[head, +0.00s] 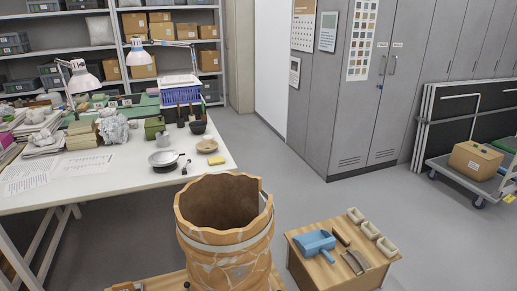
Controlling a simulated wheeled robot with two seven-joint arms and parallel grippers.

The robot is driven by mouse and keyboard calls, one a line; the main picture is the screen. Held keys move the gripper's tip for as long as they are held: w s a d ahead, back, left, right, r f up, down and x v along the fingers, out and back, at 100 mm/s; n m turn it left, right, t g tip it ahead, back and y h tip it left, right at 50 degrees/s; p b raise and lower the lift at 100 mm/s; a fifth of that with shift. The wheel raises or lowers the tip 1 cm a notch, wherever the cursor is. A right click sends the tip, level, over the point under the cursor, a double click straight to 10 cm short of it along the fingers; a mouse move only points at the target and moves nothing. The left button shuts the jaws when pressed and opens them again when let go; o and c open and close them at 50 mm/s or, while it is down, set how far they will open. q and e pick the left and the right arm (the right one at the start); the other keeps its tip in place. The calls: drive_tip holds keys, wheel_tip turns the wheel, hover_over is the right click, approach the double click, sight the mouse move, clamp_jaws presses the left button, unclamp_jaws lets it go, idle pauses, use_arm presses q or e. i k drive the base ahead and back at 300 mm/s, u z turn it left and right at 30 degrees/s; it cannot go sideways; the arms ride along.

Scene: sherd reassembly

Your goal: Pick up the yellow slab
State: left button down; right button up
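A small yellow slab (216,161) lies flat on the white table (150,178) near its right edge, in front of a shallow tan bowl. Nothing covers it. Neither of my grippers shows in the head view.
A large cracked terracotta vessel (225,235) stands in front, right of the table's near part. A wooden stand (325,282) beside it carries a blue scoop (314,242) and several small pieces. A tan bowl (207,146), a metal pan (163,158) and a dark bowl (197,127) sit near the slab.

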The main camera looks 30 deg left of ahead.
sight(218, 160)
drive_tip(key=z, duration=0.95)
drive_tip(key=i, duration=5.6)
drive_tip(key=u, duration=2.9)
drive_tip(key=i, duration=2.75)
